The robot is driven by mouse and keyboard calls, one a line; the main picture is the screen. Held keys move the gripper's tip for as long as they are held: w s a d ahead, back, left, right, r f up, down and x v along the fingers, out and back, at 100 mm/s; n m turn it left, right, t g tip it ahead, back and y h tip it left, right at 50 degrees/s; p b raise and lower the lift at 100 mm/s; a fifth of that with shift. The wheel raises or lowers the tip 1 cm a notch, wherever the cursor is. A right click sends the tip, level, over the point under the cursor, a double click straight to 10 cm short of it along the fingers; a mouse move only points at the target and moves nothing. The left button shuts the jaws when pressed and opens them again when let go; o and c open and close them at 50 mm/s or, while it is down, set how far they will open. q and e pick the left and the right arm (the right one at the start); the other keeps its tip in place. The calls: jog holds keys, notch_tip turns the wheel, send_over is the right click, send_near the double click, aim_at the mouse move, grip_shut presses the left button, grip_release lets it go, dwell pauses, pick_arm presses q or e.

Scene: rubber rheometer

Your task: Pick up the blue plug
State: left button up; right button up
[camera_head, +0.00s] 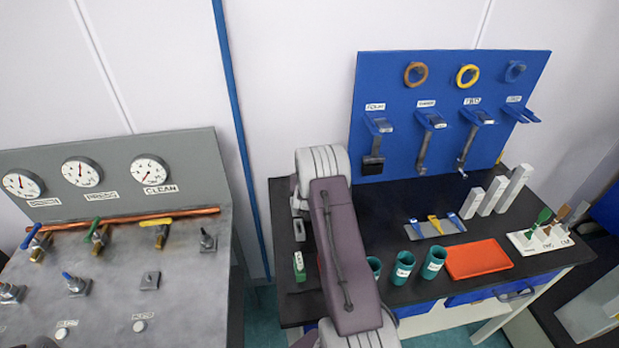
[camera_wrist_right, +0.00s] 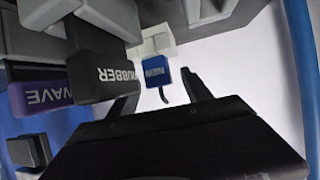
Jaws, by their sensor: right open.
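The blue plug (camera_wrist_right: 155,72) shows in the right wrist view, with white lettering on its face. It hangs against a white socket-like part (camera_wrist_right: 152,42), and a short dark cord or prong is beside its lower end. My right gripper (camera_wrist_right: 163,97) is open, its two dark fingers on either side of and just short of the plug. Nothing is between the fingertips. In the head view, one of my arms covers the bench's left part, and neither the blue plug nor the gripper can be made out there. My left gripper is not in view.
In the head view, a red tray (camera_head: 478,260), green cups (camera_head: 403,268) and a blue tool board (camera_head: 450,85) stand right of my arm.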

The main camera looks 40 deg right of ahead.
jog(key=x, duration=0.3)
jog(key=shift+w+d+f, duration=0.15)
jog(key=shift+w+d, duration=0.1)
jog(key=shift+d, duration=0.05)
jog(key=shift+s+a, duration=0.1)
jog(key=shift+c, duration=1.2)
grip_shut()
notch_tip(320, 180, up, 10)
